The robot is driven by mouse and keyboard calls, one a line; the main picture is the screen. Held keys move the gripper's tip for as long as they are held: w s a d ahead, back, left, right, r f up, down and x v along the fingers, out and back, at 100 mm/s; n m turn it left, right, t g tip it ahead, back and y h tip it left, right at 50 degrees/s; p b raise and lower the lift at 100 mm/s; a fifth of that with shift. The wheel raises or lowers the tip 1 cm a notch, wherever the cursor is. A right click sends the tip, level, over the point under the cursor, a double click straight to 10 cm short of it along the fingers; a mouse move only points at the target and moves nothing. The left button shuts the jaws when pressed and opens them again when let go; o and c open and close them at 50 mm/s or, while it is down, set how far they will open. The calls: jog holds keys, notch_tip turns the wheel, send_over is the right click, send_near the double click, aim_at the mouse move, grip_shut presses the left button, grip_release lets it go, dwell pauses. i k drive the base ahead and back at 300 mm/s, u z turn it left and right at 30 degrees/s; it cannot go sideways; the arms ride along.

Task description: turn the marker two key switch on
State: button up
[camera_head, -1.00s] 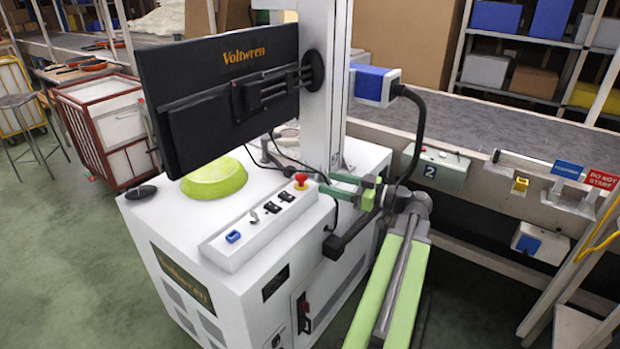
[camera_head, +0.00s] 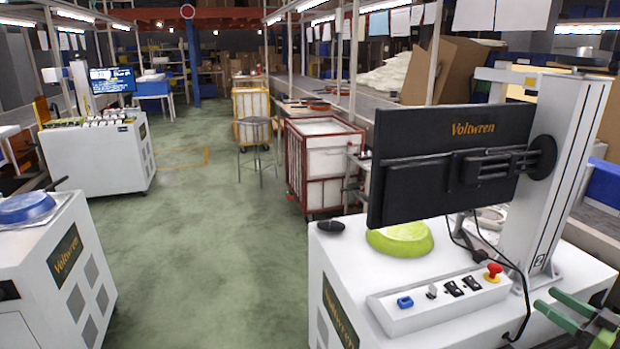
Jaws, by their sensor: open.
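My gripper (camera_head: 545,299) is at the lower right, its green fingers apart and empty, pointing left beside the white machine. The machine's sloped white control panel (camera_head: 400,317) carries a blue switch (camera_head: 405,302), a small grey metal switch that may be a key (camera_head: 432,291), two black rocker switches and a red stop button (camera_head: 493,271) on yellow. My fingers are right of the panel and appear clear of it. A small dark label (camera_head: 540,262) on the column foot is too small to read. The box marked 2, seen earlier on the conveyor side, is out of view now.
A black monitor (camera_head: 448,163) and a green bowl-like object (camera_head: 400,239) are above and on the machine top. Another white machine with a blue round item (camera_head: 26,207) stands left. A red-framed cart (camera_head: 324,160) stands behind. The green floor aisle between is clear.

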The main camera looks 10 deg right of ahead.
aim_at(433, 289)
jog(key=k, duration=0.95)
